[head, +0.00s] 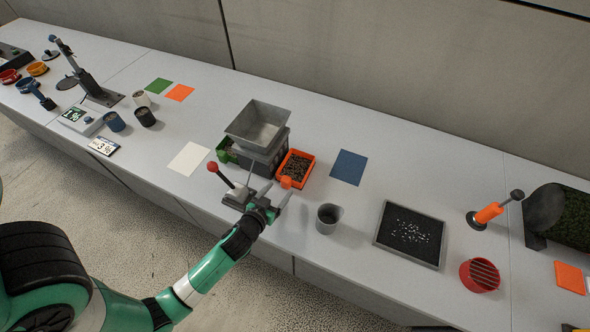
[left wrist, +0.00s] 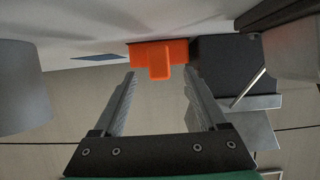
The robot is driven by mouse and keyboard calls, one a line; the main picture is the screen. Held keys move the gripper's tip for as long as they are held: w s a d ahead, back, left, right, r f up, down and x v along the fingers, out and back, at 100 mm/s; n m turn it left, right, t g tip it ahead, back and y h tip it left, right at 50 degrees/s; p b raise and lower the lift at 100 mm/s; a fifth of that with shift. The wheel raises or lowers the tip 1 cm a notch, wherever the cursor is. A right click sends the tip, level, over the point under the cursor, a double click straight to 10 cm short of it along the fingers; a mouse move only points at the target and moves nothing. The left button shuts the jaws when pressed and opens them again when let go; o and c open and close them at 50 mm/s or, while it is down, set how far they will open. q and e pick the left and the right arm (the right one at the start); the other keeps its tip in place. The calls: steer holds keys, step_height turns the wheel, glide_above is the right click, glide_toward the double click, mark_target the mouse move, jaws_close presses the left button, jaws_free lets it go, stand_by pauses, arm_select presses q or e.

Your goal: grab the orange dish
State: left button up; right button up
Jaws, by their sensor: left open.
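The orange dish (head: 307,171) is a small rectangular tray holding dark brown granules, on the bench against the right side of a grey hopper machine (head: 259,126). Its short orange tab handle (head: 286,182) sticks out towards the front. My left gripper (head: 275,189) is open and empty, just in front of the dish. In the left wrist view the dish (left wrist: 177,46) lies past the fingertips of the left gripper (left wrist: 159,75), with the tab between the lines of the two fingers. My right gripper is not in view.
A red-knobbed lever (head: 212,167) stands left of my gripper. A green bin (head: 227,151) sits at the hopper's left. A grey cup (head: 328,218) and a black tray (head: 410,235) stand to the right. A blue mat (head: 348,167) lies flat behind the cup.

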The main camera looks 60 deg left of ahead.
mark_target(284, 185)
arm_select(q)
steer(key=x, duration=0.3)
steer(key=shift+w+a+f, duration=0.15)
steer(key=shift+w+f, duration=0.05)
steer(key=shift+w, duration=0.1)
jaws_close()
